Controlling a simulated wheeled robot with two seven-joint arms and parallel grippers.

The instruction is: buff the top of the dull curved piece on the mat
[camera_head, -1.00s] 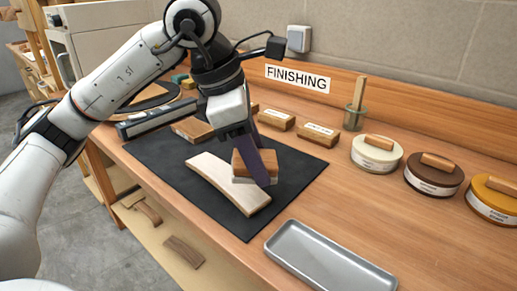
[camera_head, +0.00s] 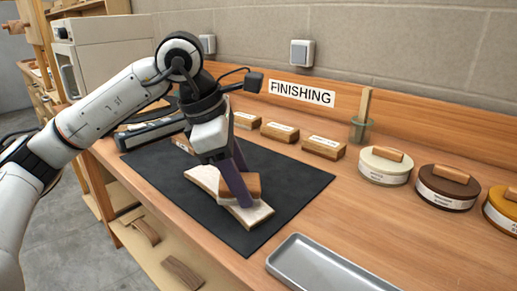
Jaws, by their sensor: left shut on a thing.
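The pale curved wooden piece (camera_head: 203,176) lies on the black mat (camera_head: 287,187) on the bench. My left gripper (camera_head: 243,190) is shut on a brown wooden block with a pale underside (camera_head: 252,186). The block rests on or just above the top of the curved piece, toward its near right end; I cannot tell whether they touch. The gripper fingers and block hide the middle of the piece. My right gripper is out of view.
A grey metal tray (camera_head: 325,271) lies at the front edge. Lidded tins (camera_head: 385,166) stand at the right. A glass jar with a wooden handle (camera_head: 360,128) and several labelled blocks (camera_head: 324,147) line the back.

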